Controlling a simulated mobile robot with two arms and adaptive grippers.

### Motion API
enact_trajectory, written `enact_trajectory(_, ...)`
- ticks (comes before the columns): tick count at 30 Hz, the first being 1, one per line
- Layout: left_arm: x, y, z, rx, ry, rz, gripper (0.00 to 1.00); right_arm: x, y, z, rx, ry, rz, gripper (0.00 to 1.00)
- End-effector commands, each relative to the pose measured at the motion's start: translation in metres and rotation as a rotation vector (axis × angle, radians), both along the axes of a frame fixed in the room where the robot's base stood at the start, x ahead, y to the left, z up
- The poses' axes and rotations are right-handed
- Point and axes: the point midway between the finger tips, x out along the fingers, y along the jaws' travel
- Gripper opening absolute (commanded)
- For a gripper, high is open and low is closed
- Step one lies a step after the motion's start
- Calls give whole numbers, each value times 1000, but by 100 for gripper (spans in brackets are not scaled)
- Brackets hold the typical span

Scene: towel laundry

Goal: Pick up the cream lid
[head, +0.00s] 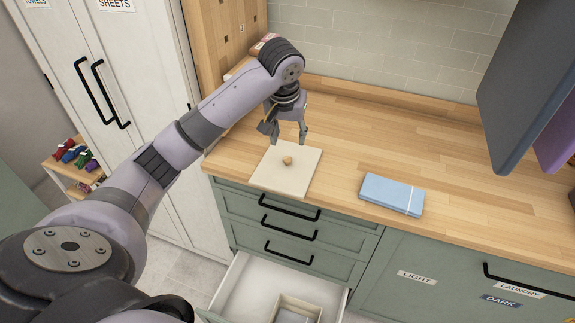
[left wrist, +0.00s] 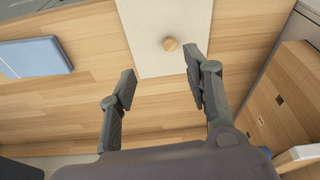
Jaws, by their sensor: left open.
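The cream lid (head: 273,174) is a flat square with a round wooden knob (head: 288,160) in its middle. It lies on the wooden counter at the front left edge. In the left wrist view the lid (left wrist: 155,57) shows at the top, with the knob (left wrist: 170,44) near the right fingertip. My left gripper (head: 287,138) is open and empty. It hangs just above and behind the lid, apart from the knob as far as I can tell. My right gripper is not in view.
A folded light blue towel (head: 392,195) lies on the counter (head: 400,130) to the right of the lid. Below, an open drawer (head: 245,285) holds a cream box (head: 298,305). Hanging blue and purple panels (head: 530,85) are at the upper right. The counter behind the towel is clear.

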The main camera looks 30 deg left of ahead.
Motion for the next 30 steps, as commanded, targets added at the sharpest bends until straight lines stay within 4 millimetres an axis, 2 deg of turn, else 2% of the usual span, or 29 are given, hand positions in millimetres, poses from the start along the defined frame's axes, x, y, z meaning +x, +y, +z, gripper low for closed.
enact_trajectory(1,3,9,14,0,-5,32,46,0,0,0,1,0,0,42)
enact_trajectory(3,4,16,25,-5,-5,63,46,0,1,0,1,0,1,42)
enact_trajectory(7,6,22,25,-10,0,86,46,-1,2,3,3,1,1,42)
enact_trajectory(21,28,32,-66,-9,1,85,46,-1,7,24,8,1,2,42)
enact_trajectory(24,32,33,-78,-10,-1,84,46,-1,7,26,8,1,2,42)
enact_trajectory(30,36,34,-89,-10,-2,84,46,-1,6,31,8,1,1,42)
